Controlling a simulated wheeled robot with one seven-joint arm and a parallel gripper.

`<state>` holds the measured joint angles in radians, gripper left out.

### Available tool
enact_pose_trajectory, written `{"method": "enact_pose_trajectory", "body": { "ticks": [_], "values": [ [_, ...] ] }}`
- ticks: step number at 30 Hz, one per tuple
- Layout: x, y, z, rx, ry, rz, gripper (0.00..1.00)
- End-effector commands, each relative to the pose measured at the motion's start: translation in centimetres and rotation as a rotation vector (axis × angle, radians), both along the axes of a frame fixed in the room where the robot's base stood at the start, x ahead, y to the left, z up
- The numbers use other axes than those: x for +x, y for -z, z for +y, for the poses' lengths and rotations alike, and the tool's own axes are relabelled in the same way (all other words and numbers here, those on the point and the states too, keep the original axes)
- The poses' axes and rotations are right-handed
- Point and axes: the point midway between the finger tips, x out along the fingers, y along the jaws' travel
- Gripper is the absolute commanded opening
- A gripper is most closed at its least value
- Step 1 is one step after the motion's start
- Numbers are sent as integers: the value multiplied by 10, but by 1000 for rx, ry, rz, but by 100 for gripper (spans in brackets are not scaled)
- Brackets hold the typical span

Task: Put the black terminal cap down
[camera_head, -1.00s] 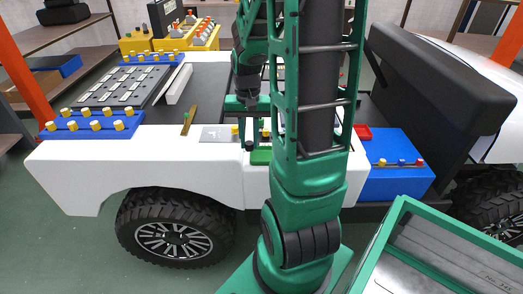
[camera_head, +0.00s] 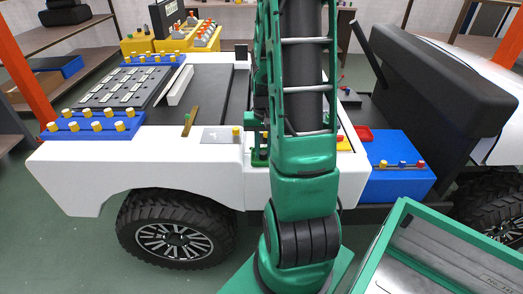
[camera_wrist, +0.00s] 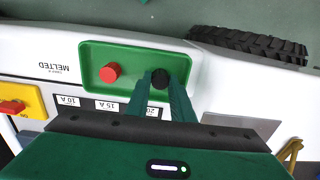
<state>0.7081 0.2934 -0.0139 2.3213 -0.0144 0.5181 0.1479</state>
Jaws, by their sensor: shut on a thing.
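The black terminal cap (camera_wrist: 160,78) is between the fingertips of my gripper (camera_wrist: 161,86) in the wrist view. The gripper is shut on it. The cap is over the right part of a shallow green tray (camera_wrist: 125,47); I cannot tell whether it touches the tray floor. A red cap (camera_wrist: 110,72) sits in the left part of the same tray. In the head view my arm hides the cap and most of the gripper.
Beside the tray are labels reading 10 A, 15 A (camera_wrist: 106,106) and 20 A. A yellow block with a red button (camera_wrist: 14,106) is at the left. A grey plate (camera_wrist: 240,126) lies at the right. A black tyre (camera_wrist: 250,42) is beyond the white body.

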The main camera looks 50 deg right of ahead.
Motion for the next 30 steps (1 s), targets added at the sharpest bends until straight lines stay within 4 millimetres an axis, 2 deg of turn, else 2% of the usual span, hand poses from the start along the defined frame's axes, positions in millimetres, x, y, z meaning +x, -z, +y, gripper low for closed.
{"method": "enact_pose_trajectory", "body": {
  "ticks": [7, 8, 10, 22, 26, 30],
  "values": [
    [0, 2, 0, 1, 0, 1, 0],
    [0, 2, 0, 0, 1, 0, 24],
    [0, 2, 0, 0, 1, 0, 40],
    [0, -3, -1, -2, 1, -1, 40],
    [1, -19, -1, -3, 1, -4, 40],
    [1, -47, -2, -4, 2, -5, 40]
  ]
}}
